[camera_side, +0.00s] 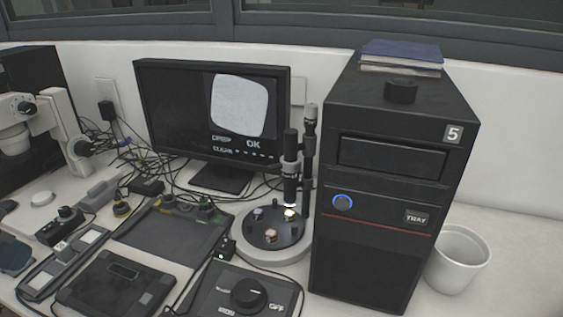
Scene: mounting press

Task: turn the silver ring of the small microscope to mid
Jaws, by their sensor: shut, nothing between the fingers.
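The small microscope (291,145) stands upright on a round pale base (262,255), just left of the black tower. Its dark tube hangs from a post (309,150) over a dark round stage. A greyish band on the tube, probably the silver ring (290,168), shows about halfway down. Its marks are too small to read, so I cannot tell its setting. The stage (256,238) carries several small coloured pieces, one lit brightly under the tube. My gripper is not in view.
A monitor (170,100) behind shows a pale rounded shape and "OK". The black tower (365,265) stands close on the right, a white bin (457,262) beyond it. A knob box (275,298), dark trays and cables crowd the front and left.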

